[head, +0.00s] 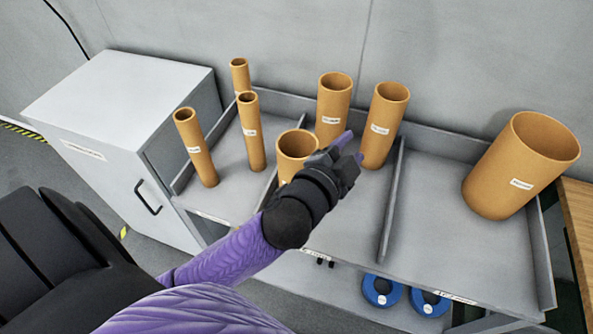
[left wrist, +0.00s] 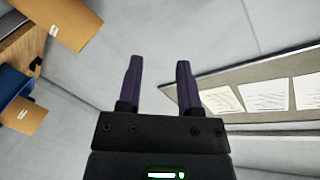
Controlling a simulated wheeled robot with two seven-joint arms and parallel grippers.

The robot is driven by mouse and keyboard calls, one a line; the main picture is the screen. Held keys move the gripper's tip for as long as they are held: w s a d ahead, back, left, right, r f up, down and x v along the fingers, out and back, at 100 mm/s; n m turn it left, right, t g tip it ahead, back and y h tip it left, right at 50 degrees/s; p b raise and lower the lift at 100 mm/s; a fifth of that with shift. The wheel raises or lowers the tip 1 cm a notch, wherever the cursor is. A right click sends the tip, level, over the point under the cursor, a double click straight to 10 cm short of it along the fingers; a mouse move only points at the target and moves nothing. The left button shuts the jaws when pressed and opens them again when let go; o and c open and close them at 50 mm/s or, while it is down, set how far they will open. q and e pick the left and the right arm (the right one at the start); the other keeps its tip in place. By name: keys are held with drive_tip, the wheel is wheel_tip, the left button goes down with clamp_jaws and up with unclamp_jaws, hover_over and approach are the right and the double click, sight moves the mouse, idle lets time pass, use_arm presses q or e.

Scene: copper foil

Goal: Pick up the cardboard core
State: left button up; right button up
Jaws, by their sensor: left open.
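Several tan cardboard cores with white labels stand in a grey divided tray. Three slim cores (head: 250,135) are in the left compartment. Three medium cores are in the middle one: a front one (head: 296,147), a back one (head: 332,108) and a right one (head: 384,125). One large wide core (head: 520,168) is in the right compartment. My left gripper (head: 354,147) is above the middle compartment, in front of the medium cores, and hides part of them. In the left wrist view its fingers (left wrist: 158,75) are apart with nothing between them. My right gripper is out of view.
Low walls and dividers (head: 392,200) split the grey tray. A white cabinet (head: 120,135) stands to the left, and a wooden surface (head: 576,220) is at the right edge. Blue rolls (head: 382,290) sit on a lower shelf. The wall is close behind the tray.

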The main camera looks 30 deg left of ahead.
use_arm(q)
drive_tip(key=d+r+m+g+h, duration=0.4)
drive_tip(key=d+r+m+h, duration=0.7)
drive_tip(key=m+h, duration=0.9)
drive_tip(key=m+g+y, duration=1.3)
drive_tip(key=m+y, duration=0.4)
drive_tip(key=y, duration=0.4)
hover_over(299, 169)
drive_tip(key=f, duration=1.3)
drive_tip(key=shift+s+a, duration=0.2)
drive_tip(key=shift+a, duration=0.15)
drive_tip(key=f, duration=0.9)
drive_tip(key=shift+w+d+f, duration=0.15)
drive_tip(key=shift+w+d, duration=0.1)
drive_tip(key=shift+d, duration=0.1)
clamp_jaws()
